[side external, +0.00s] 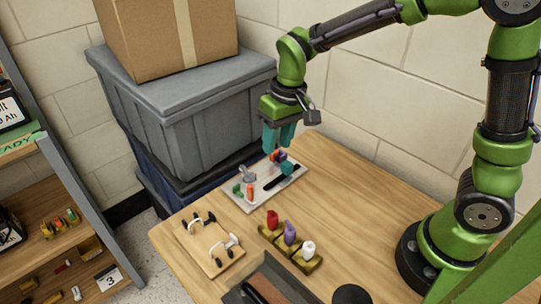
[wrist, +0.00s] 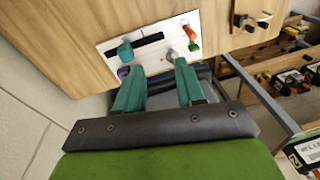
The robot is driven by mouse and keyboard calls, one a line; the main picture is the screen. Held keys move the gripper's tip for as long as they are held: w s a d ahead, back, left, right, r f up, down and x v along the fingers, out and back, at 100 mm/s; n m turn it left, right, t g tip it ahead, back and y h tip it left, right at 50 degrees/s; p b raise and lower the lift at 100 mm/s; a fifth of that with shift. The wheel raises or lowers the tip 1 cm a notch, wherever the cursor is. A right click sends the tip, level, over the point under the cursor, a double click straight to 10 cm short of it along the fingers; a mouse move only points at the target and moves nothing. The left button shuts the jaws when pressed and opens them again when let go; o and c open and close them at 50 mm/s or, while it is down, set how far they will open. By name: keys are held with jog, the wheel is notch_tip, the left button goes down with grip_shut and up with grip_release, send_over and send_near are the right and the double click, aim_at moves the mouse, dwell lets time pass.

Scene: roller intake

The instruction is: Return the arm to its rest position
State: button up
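My gripper (side external: 278,145) hangs above the far part of a pale board (side external: 262,201), pointing down. In the wrist view its two teal fingers (wrist: 158,70) are apart, with nothing seen held between them. The board (wrist: 150,65) carries a black strip (wrist: 135,46), a teal piece (wrist: 125,51), a purple piece (wrist: 123,72), a grey piece (wrist: 173,56), and orange (wrist: 189,33) and green (wrist: 195,46) pieces. Whether the fingertips touch anything on the board is hard to tell.
Stacked grey bins (side external: 195,115) with a cardboard box (side external: 165,35) stand close behind the board. A wooden board with white handles (side external: 205,250) and a holder with red, purple and white-topped items (side external: 290,250) stand in front. The table's right part (side external: 365,205) is clear. Shelves stand left.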

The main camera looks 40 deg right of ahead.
jog(key=s+d+r+m+t, duration=0.1)
jog(key=s+d+r+t, duration=0.2)
jog(key=s+r, duration=0.2)
jog(key=s+d+r+m+t, duration=0.1)
jog(key=s+d+r+t, duration=0.2)
jog(key=s, duration=0.6)
notch_tip(320, 180, up, 2)
jog(key=shift+s+d+r+m+y, duration=0.1)
jog(key=shift+s+d+m+y, duration=0.15)
jog(key=shift+m+y, duration=0.15)
